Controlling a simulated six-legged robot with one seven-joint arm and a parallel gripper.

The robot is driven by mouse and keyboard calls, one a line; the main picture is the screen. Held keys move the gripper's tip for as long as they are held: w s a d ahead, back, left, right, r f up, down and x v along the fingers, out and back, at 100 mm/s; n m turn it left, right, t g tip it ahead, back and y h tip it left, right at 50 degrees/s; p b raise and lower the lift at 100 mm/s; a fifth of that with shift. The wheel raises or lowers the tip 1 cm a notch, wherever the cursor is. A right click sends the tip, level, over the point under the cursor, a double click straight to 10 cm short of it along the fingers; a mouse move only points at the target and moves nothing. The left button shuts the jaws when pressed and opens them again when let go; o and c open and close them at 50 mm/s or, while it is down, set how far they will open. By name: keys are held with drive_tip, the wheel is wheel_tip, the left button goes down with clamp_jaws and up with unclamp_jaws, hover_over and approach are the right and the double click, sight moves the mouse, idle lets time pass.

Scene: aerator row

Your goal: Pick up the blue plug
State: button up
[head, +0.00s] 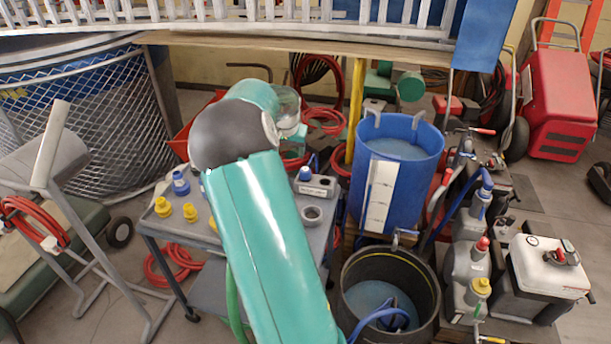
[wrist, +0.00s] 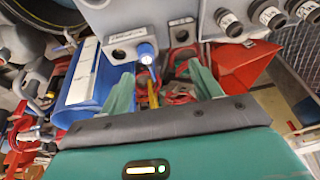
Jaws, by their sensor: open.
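A blue plug (head: 305,174) stands at the left end of a small grey labelled block on the grey cart top, right of my arm. In the wrist view a blue plug (wrist: 146,52) shows at the end of a grey block (wrist: 125,38), ahead of my fingers. Another blue plug (head: 180,183) stands on the cart's left part, near yellow plugs (head: 163,207). My gripper (wrist: 162,82) is open, with one teal finger on each side and nothing held between them. The blue plug appears beyond the fingertips, apart from them.
A blue water tub (head: 425,165) stands right of the cart, with a black bucket (head: 428,262) in front. A grey ring (head: 312,215) lies on the cart top (head: 300,240). Grey labelled fittings (wrist: 230,22) line the wrist view's upper right. Red hoses (head: 325,120) lie behind.

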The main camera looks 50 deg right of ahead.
approach(305, 169)
drive_tip(key=shift+m+g+h, duration=0.4)
drive_tip(key=shift+h, duration=0.1)
drive_tip(key=x, duration=0.5)
drive_tip(key=shift+w+a+f, duration=0.15)
drive_tip(key=shift+w+a, duration=0.05)
drive_tip(key=shift+a, duration=0.2)
drive_tip(key=shift+x, duration=2.85)
drive_tip(key=shift+w, duration=0.1)
drive_tip(key=c, duration=1.1)
